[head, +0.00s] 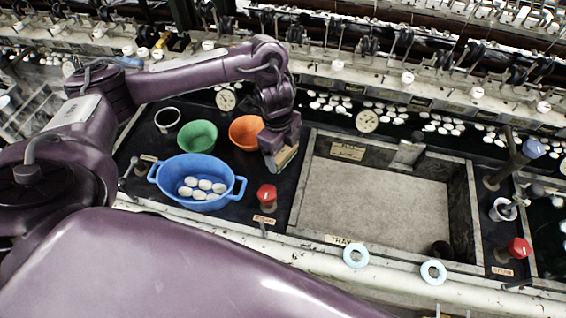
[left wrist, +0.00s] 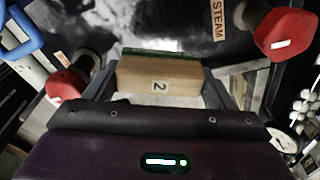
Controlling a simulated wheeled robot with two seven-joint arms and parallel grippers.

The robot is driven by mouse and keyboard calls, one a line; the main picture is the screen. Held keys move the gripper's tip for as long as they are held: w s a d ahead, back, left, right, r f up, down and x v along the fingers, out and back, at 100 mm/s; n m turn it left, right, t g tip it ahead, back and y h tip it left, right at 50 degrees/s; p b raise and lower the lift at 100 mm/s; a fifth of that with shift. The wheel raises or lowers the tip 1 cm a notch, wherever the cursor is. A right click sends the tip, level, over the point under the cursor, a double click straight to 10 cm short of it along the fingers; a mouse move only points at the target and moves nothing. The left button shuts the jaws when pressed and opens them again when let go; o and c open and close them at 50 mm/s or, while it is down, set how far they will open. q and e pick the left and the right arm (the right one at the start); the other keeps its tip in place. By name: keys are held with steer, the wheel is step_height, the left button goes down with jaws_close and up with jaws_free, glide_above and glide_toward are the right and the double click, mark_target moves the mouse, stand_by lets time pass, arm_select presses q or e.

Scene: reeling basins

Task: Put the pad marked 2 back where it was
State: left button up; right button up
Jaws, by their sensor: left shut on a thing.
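My left gripper (head: 281,160) is shut on the pad marked 2 (head: 287,156). In the left wrist view the pad (left wrist: 158,76) is a tan block with a green layer along its far edge and a label reading 2. It sits between the two fingers of the gripper (left wrist: 158,80). In the head view the gripper hangs over the dark counter, between the orange bowl (head: 243,132) and the left edge of the grey recessed basin (head: 375,200). I cannot tell whether the pad touches anything below it. My right gripper is not in view.
A blue two-handled tub (head: 196,168) with several white cocoons and a green bowl (head: 198,136) stand left. A red knob (head: 267,194) is just in front of the gripper. Two pale rings (head: 356,255) (head: 433,271) lie along the front rail. The basin floor is mostly clear.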

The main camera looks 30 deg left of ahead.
mark_target(283, 161)
arm_select(q)
steer(key=shift+f+b, duration=0.7)
steer(key=shift+f, duration=1.55)
steer(key=shift+f, duration=0.1)
steer(key=o, duration=0.9)
steer(key=shift+o, duration=0.2)
steer(key=shift+r, duration=0.2)
steer(key=r+p, duration=0.1)
steer(key=r, duration=0.2)
steer(key=a+r+p, duration=0.1)
steer(key=r, duration=0.3)
steer(key=r+p, duration=0.1)
steer(key=r, duration=0.3)
steer(key=shift+w+a+r, duration=0.15)
steer(key=shift+a+r, duration=0.05)
steer(key=shift+r, duration=0.2)
